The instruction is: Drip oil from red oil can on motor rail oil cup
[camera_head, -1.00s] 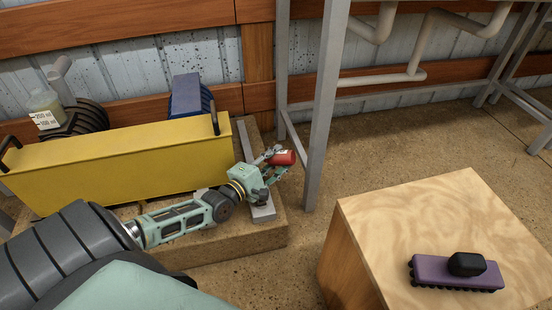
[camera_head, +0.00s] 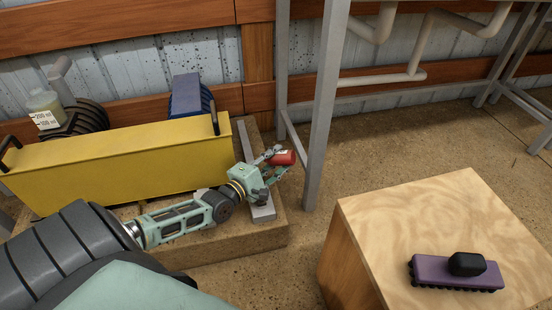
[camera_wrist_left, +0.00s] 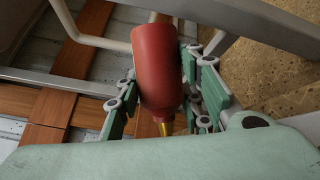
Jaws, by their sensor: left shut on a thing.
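My left gripper (camera_head: 272,164) is shut on the red oil can (camera_head: 283,158), beside a grey metal leg. In the left wrist view the red can (camera_wrist_left: 160,65) lies between the green-grey fingers (camera_wrist_left: 160,104), with a brass-coloured tip at its lower end. A metal rail (camera_head: 262,212) lies on the base below the gripper. A clear oil cup (camera_head: 44,105) with volume marks stands at the left, behind the yellow cover, by a dark ribbed motor (camera_head: 84,117). A blue motor (camera_head: 190,96) stands further right. The can is well to the right of the cup. My right gripper is not in view.
The long yellow cover (camera_head: 120,165) with black handles stands between my left arm and the motors. A grey frame leg (camera_head: 323,110) is just right of the can. A wooden box (camera_head: 410,220) bears a purple brush (camera_head: 440,272). The floor behind the box is clear.

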